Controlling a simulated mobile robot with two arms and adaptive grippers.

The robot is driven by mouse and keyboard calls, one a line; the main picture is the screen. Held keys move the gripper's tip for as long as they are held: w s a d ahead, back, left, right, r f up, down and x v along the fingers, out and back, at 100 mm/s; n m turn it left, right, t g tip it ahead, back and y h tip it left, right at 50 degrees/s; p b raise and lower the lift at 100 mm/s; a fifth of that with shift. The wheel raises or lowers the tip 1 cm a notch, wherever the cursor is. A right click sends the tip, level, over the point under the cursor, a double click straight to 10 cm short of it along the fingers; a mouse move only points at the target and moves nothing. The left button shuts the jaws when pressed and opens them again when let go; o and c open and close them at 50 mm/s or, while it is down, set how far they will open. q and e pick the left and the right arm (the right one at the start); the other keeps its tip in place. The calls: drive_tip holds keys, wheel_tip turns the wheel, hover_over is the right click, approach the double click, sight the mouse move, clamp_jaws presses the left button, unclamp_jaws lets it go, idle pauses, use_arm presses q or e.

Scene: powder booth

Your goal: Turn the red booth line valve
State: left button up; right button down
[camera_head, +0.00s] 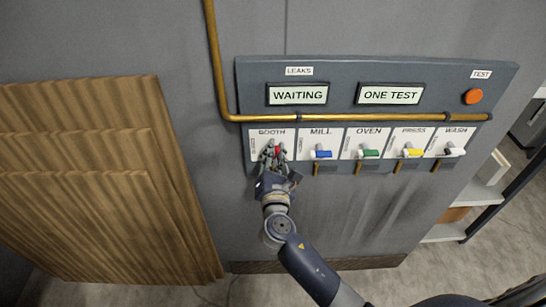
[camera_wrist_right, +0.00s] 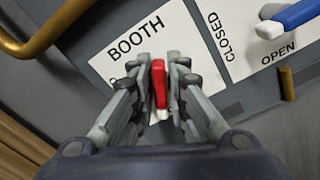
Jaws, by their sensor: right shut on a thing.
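The red booth valve handle (camera_head: 277,150) is on the wall panel under the BOOTH label, at the left end of the row of valves. My right gripper (camera_head: 273,152) is at the handle and hides most of it in the head view. In the right wrist view the red handle (camera_wrist_right: 158,84) stands between the two fingers of my right gripper (camera_wrist_right: 160,85), which is shut on it. The BOOTH plate (camera_wrist_right: 145,40) shows behind, with part of its lettering covered by a finger. My left gripper is not in view.
A brass pipe (camera_head: 350,117) runs above. Signs read WAITING (camera_head: 298,94) and ONE TEST (camera_head: 390,94); an orange button (camera_head: 473,97) is at upper right. Wooden boards (camera_head: 90,190) stand left.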

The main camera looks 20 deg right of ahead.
drive_tip(key=m+b, duration=0.1)
drive_tip(key=m, duration=0.1)
drive_tip(key=m+b, duration=0.1)
drive_tip(key=m, duration=0.1)
drive_tip(key=m+b, duration=0.2)
drive_tip(key=shift+d+f+m, duration=0.1)
drive_tip(key=shift+f+m, duration=0.2)
drive_tip(key=shift+f, duration=0.1)
drive_tip(key=m+b, duration=0.1)
drive_tip(key=m, duration=0.2)
drive_tip(key=shift+s+b, duration=0.1)
drive_tip(key=shift+b, duration=0.25)
drive_tip(key=shift+m+b, duration=0.6)
drive_tip(key=shift+m, duration=0.6)
drive_tip(key=c, duration=1.7)
unclamp_jaws()
drive_tip(key=shift+v, duration=3.75)
